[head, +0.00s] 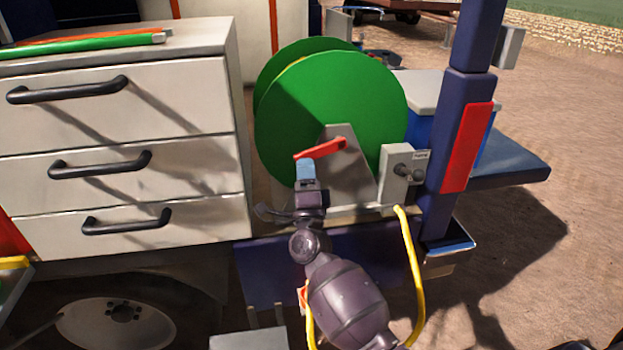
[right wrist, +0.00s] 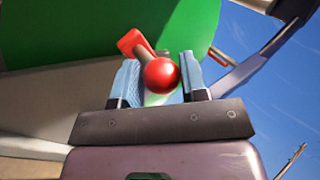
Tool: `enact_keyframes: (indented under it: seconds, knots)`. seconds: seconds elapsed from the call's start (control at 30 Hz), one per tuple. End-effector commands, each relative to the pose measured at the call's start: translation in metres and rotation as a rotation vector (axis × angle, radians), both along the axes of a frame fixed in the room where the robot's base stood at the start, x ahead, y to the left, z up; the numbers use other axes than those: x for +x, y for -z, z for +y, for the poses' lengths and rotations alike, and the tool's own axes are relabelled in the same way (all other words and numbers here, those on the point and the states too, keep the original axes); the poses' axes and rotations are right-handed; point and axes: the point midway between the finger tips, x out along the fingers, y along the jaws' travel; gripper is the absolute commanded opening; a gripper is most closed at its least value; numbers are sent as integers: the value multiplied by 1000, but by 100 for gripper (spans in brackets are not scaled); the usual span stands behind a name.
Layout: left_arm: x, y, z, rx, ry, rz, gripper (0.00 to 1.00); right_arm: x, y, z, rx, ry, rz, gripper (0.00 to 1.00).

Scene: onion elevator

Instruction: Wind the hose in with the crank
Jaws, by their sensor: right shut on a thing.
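A green hose reel (head: 335,100) stands on a grey bracket (head: 345,170) on the vehicle's side. Its red crank (head: 320,150) points left and slightly down from the hub. My right gripper (head: 305,167) is at the crank's outer end, its blue-grey fingertips raised in front of the reel. In the right wrist view the crank's round red knob (right wrist: 161,75) sits between the two fingers, and the gripper is shut on the crank handle. A yellow hose (head: 411,270) hangs below the reel and passes behind my right arm. My left gripper is not in view.
A white drawer cabinet (head: 120,120) with black handles stands left of the reel. A grey box with a knob (head: 396,175) and a dark blue post (head: 460,120) with a red panel are close on the right. Bare ground is open at far right.

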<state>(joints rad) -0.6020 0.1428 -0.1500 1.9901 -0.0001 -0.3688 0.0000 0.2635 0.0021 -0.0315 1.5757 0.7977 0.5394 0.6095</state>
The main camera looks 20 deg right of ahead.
Motion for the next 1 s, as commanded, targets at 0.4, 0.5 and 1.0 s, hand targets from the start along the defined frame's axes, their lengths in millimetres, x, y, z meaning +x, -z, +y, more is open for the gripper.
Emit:
enact_keyframes:
  seconds: [0.4,0.5,1.0]
  knots:
    - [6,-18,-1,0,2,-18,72,1,-33,4,275,2,-74,0]
    - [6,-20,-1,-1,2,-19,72,1,-36,4,311,3,-82,0]
    - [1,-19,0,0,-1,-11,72,1,-40,3,360,4,-94,0]
